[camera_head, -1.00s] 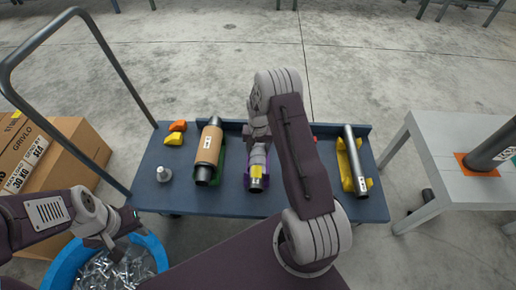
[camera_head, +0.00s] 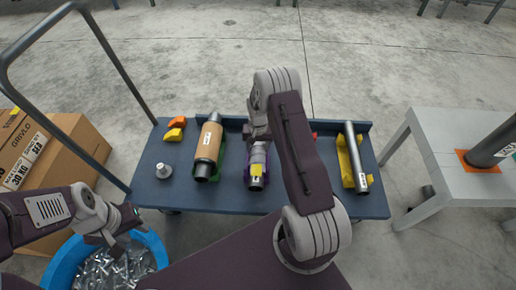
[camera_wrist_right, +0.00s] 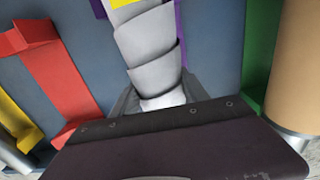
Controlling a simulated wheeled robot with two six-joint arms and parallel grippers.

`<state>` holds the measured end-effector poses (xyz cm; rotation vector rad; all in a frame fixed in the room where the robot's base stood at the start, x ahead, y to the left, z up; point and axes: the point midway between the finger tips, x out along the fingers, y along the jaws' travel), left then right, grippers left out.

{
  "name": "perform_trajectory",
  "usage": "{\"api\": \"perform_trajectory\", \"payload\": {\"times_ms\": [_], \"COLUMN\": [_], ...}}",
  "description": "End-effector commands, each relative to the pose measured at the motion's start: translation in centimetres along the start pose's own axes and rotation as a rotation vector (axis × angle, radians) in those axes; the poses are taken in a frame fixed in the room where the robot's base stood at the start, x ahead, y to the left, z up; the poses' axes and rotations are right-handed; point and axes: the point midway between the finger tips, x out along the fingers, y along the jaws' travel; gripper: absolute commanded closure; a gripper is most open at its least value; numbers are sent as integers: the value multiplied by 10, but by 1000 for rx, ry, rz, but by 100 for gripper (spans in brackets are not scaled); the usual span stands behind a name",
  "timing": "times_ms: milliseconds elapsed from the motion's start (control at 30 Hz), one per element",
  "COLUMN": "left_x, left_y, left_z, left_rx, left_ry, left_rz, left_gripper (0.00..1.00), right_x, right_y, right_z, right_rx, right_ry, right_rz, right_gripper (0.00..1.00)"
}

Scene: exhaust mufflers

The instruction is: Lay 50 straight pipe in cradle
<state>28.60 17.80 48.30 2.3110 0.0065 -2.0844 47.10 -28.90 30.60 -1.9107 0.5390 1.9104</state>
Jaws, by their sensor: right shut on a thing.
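A dark straight pipe (camera_head: 356,157) with a white label lies in a yellow cradle (camera_head: 343,160) at the right end of the blue cart. Another dark pipe (camera_head: 492,148) stands tilted on an orange patch on the white table; its label is too small to read. My right gripper (camera_head: 258,140) is shut on a grey segmented pipe (camera_wrist_right: 150,45) with a yellow label, at the purple cradle (camera_head: 246,162). My arm partly hides this pipe. An empty red cradle (camera_wrist_right: 58,75) is beside it. My left gripper (camera_head: 120,243) is over the blue bin; its jaw opening is unclear.
The blue cart (camera_head: 230,203) also carries a brown-wrapped muffler (camera_head: 208,148) in a green cradle, orange and yellow blocks (camera_head: 174,134), and a small metal part (camera_head: 163,170). The blue bin (camera_head: 62,270) holds metal pieces. Cardboard boxes (camera_head: 50,165) stand left; the white table (camera_head: 440,125) stands right.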

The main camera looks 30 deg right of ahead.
Motion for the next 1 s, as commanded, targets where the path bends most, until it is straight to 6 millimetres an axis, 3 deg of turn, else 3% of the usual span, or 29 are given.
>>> {"api": "perform_trajectory", "payload": {"times_ms": [367,400,467,800,1000], "left_x": [0,0,0,-1,-20], "left_y": [0,0,0,0,0], "left_z": [0,0,0,0,-2], "left_rx": [0,0,0,0,0], "left_ry": [0,0,0,0,0], "left_rz": [0,0,0,0,0], "left_gripper": [64,64,64,64,64], "right_x": [0,0,0,0,-26], "right_y": [0,0,0,0,0], "right_z": [0,0,0,0,0], "right_rx": [0,0,0,0,0], "right_ry": [1,1,1,-1,0], "right_rz": [0,0,0,0,0], "right_gripper": [100,40,23,22,22]}}
